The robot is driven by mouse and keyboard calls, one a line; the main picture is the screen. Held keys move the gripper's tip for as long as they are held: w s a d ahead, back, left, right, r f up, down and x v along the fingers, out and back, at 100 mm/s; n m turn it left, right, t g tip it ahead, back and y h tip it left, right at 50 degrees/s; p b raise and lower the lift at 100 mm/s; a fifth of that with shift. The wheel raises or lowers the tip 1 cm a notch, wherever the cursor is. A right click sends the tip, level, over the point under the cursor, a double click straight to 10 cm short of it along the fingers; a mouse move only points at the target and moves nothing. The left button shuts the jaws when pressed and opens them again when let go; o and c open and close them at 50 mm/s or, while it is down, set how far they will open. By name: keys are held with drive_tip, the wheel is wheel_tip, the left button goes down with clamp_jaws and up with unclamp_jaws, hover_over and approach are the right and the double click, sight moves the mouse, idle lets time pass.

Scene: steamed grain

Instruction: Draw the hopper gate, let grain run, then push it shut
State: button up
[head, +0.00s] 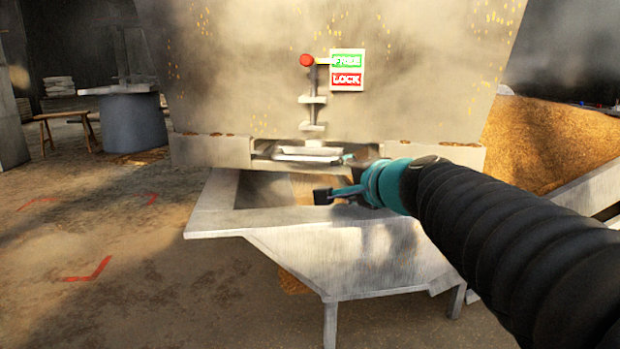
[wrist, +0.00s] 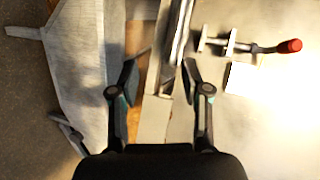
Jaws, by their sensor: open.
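The hopper (head: 230,80) is a large, dusty metal bin. Its gate (head: 308,154) is a pale plate in the slot under the hopper's front. In the wrist view the gate (wrist: 179,40) is a bright bar. Above it, the latch's red knob (head: 306,60) is up beside the green FREE label of the sign (head: 348,69), above the red LOCK label. My gripper (head: 335,178) is open at the gate's front right. In the wrist view my gripper (wrist: 160,70) has its fingers on either side of the gate's edge. Contact cannot be told.
A metal chute (head: 340,260) on legs stands below the gate. A grain heap (head: 550,145) lies at right. A blue-grey drum (head: 133,120) and a wooden bench (head: 65,125) stand at the back left. The floor at left has red marks and is mostly clear.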

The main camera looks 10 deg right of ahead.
sight(328, 161)
drive_tip(key=w+m, duration=0.1)
drive_tip(key=w, duration=0.4)
drive_tip(key=w+f+m+b, duration=0.1)
drive_tip(key=w, duration=0.4)
drive_tip(key=w+t+h, duration=0.1)
drive_tip(key=w, duration=0.5)
drive_tip(key=shift+d+f+m+b, duration=0.2)
drive_tip(key=shift+m+b, duration=0.1)
drive_tip(key=shift+m, duration=0.1)
clamp_jaws()
